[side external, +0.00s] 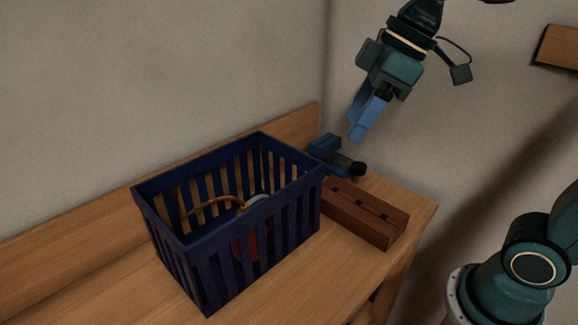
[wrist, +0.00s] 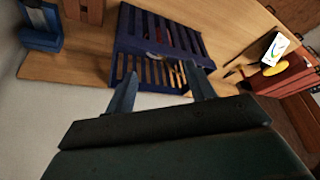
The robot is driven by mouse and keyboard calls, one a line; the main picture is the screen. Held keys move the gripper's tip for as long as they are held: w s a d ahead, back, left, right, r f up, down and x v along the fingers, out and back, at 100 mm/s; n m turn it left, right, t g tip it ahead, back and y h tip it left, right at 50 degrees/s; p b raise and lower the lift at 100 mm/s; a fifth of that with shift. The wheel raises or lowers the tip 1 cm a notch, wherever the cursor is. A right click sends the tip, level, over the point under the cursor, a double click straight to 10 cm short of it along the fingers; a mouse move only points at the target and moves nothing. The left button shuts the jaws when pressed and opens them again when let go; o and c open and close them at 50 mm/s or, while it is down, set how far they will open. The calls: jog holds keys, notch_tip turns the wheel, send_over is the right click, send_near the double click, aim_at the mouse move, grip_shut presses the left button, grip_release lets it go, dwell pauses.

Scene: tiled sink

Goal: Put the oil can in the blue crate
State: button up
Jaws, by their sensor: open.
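The blue crate (side external: 205,240) stands on the wooden bench in the side view, with slatted walls and an open top. Inside it is what looks like the oil can (side external: 246,246), with a red body seen through the slats, a grey top and a thin curved yellowish spout. Its exact pose is partly hidden by the walls. In the wrist view the crate (wrist: 122,45) lies beyond my fingers, with small red and pale parts inside. My gripper (side external: 361,118) is open and empty, raised above the bench behind and right of the crate; its two fingers also show in the wrist view (wrist: 163,88).
A blue tool with a dark round end (side external: 325,147) sits behind the crate. A slotted brown wooden block (side external: 366,213) lies right of the crate near the bench edge. The wrist view shows a red box (wrist: 285,78) at the right. Bench front is clear.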

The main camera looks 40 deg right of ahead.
jog(key=s+d+f+m+t+h, duration=0.1)
jog(key=s+d+f+m+h, duration=0.2)
jog(key=s+d+f+m, duration=0.3)
jog(key=s+d+m, duration=0.1)
jog(key=s+d, duration=0.1)
jog(key=s, duration=0.2)
jog(key=shift+s+t, duration=0.35)
jog(key=shift+t, duration=0.05)
jog(key=shift+d+f, duration=0.1)
dwell(0.7)
